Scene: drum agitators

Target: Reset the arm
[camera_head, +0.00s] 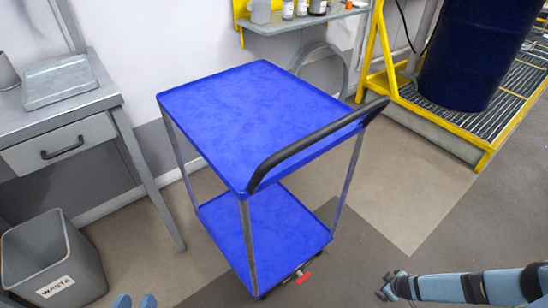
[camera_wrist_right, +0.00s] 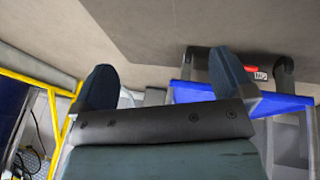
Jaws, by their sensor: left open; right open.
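In the right wrist view the right gripper's (camera_wrist_right: 163,84) two dark fingers are spread wide and empty. The blue cart (camera_head: 255,115) stands in the middle of the head view with its top bare.
A grey waste bin (camera_head: 78,262) and a workbench (camera_head: 65,107) stand at the left. A dark blue drum (camera_head: 470,50) stands on a grated platform with a yellow frame (camera_head: 378,45) at the back right. A wall shelf (camera_head: 305,22) holds bottles. Floor right of the cart is clear.

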